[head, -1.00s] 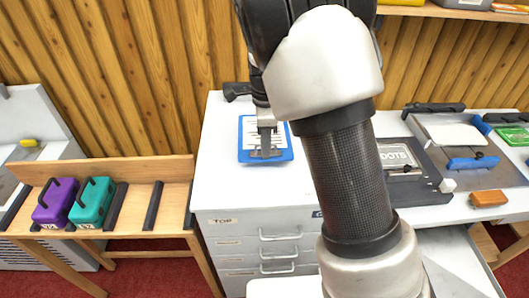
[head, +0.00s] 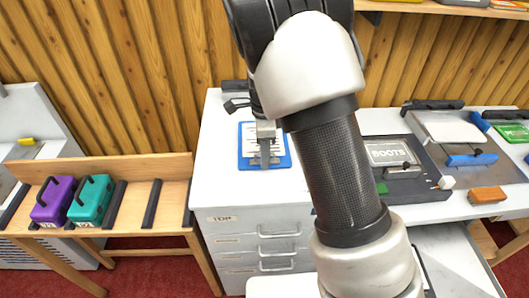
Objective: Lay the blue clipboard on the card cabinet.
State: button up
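My gripper and wrist cover part of the paper. The cabinet has several drawers in front, the upper one labelled TOP.
A wooden rack on the left holds a purple block (head: 52,203) and a teal block (head: 91,204) with handles. Right of my arm are a dark tray with a BOOTS plate (head: 390,152), an orange block (head: 488,195) and a blue-handled tool (head: 470,160). Cabinet top around the clipboard looks clear.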

jog(key=shift+r, duration=0.1)
jog(key=s+d+r+n+t+y, duration=0.1)
jog(key=s+d+r+n, duration=0.15)
jog(key=r, duration=0.65)
jog(key=s+d+r+n, duration=0.1)
jog(key=s+r+n, duration=0.15)
jog(key=r, duration=0.65)
jog(key=s+d+r+n+t, duration=0.2)
jog(key=s+n, duration=0.4)
jog(key=s, duration=0.3)
jog(key=s+d+r+n+t+h, duration=0.1)
jog(key=s+d+r+n+t, duration=0.1)
jog(key=s+n, duration=0.5)
jog(key=s+d+r, duration=0.1)
jog(key=s+d, duration=0.1)
jog(key=s, duration=0.1)
jog(key=shift+d+r+t+p, duration=0.3)
jog(key=shift+d+p, duration=0.1)
jog(key=shift+c, duration=0.6)
jog(key=shift+f, duration=0.1)
